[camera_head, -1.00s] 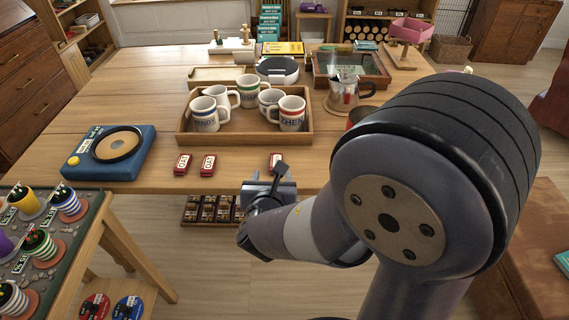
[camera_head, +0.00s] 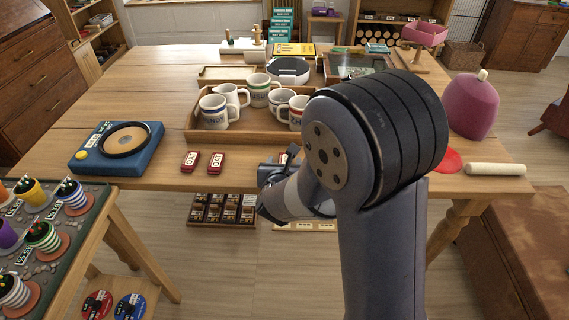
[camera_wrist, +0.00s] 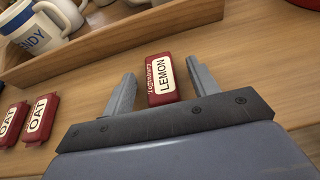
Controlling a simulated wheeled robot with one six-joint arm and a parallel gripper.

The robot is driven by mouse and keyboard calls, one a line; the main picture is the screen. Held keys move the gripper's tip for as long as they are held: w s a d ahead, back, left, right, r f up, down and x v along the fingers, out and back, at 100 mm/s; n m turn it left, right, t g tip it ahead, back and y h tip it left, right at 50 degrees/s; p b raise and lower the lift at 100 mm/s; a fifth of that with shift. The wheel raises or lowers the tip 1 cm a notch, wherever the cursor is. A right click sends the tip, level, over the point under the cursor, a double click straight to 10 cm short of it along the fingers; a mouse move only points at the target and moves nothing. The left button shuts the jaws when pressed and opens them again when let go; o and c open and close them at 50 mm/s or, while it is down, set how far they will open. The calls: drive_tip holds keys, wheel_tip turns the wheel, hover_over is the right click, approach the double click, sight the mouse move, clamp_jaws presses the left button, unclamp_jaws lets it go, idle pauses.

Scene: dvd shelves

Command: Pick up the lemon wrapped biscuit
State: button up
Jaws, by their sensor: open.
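The lemon wrapped biscuit is a small red packet with a white "LEMON" label (camera_wrist: 163,78), lying on the wooden table (camera_wrist: 220,55) in the wrist view. My gripper (camera_wrist: 160,72) is open, with one finger on each side of the packet and visible gaps between. Whether the fingertips reach down to the table is hard to tell. In the head view my gripper (camera_head: 282,165) is at the table's front edge, and I cannot make out the lemon biscuit clearly behind it. Two red "OAT" biscuits (camera_head: 203,161) lie to the left; they also show in the wrist view (camera_wrist: 28,120).
A wooden tray (camera_head: 205,134) of mugs stands just behind the biscuits, and its wall (camera_wrist: 110,42) is close beyond the lemon packet. A blue device (camera_head: 85,160) sits at the left. A pink vase (camera_head: 470,105) and a pale roller (camera_head: 495,169) are at the right.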

drive_tip(key=shift+c, duration=0.4)
drive_tip(key=c, duration=1)
drive_tip(key=shift+o, duration=0.2)
